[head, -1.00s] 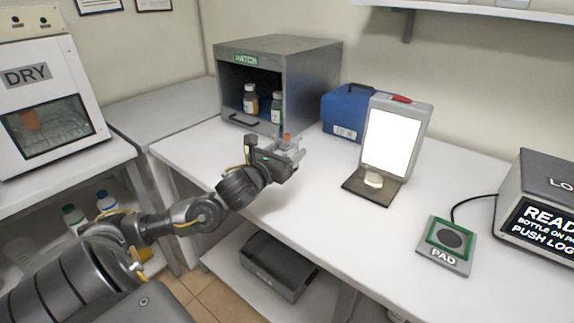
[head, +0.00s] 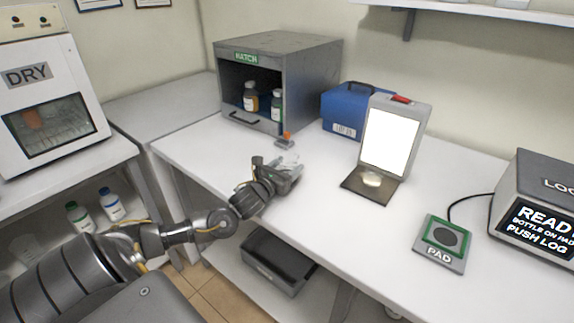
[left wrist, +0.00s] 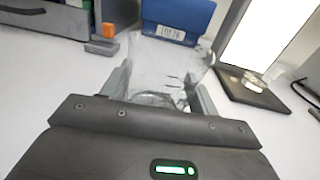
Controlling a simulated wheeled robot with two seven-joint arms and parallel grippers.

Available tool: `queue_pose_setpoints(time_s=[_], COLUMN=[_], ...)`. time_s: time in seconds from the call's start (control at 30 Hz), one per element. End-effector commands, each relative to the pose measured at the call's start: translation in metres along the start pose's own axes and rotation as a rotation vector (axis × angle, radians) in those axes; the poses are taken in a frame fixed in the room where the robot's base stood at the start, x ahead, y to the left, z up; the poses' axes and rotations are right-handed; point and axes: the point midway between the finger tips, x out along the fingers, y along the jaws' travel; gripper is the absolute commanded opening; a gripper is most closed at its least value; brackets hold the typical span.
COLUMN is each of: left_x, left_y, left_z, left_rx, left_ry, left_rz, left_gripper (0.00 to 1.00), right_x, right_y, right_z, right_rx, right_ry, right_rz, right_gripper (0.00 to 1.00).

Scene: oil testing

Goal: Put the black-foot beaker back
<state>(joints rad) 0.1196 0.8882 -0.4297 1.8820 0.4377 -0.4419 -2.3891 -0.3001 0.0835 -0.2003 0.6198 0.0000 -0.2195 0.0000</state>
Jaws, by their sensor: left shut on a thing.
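A clear glass beaker (left wrist: 160,70) with dark graduation marks sits between the fingers of my left gripper (left wrist: 162,92), which is shut on it. In the head view the same beaker (head: 287,162) shows faintly at the tip of my left gripper (head: 285,178), over the white bench (head: 330,225). It is left of the light panel's dark base. I cannot make out a black foot on it; its lower part is partly hidden by the gripper. My right gripper is not in view.
A small grey block with an orange top (head: 286,139) stands before the hatch box (head: 310,85). A blue case (head: 345,110) is behind. The lit panel (head: 392,140) has a small glass piece (head: 371,180) on its base. The green-framed pad (head: 443,243) is right.

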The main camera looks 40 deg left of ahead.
Motion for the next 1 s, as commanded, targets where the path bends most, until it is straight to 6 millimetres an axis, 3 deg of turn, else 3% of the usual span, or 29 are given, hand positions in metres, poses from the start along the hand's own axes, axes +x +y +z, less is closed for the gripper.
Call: queue_pose_setpoints(time_s=[0.33, 0.37, 0.53, 0.87, 1.0], left_x=[0.000, 0.000, 0.000, 0.000, -0.018], left_y=[0.000, 0.000, 0.000, 0.000, 0.000], left_z=[-0.004, -0.004, -0.003, 0.003, -0.002], left_rx=[0.000, 0.000, 0.000, 0.000, 0.001], left_ry=[-0.002, -0.001, -0.001, -0.002, 0.000], left_rz=[0.000, 0.000, 0.000, 0.000, -0.002], left_gripper=[0.33, 0.62, 0.82, 0.82, 0.82], right_x=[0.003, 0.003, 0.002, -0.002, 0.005], right_y=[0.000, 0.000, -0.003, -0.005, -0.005], right_z=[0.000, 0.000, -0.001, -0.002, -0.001], right_rx=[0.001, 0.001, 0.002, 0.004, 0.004], right_ry=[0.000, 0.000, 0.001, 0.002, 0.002], right_rz=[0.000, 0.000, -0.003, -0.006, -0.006], right_gripper=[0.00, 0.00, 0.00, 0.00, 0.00])
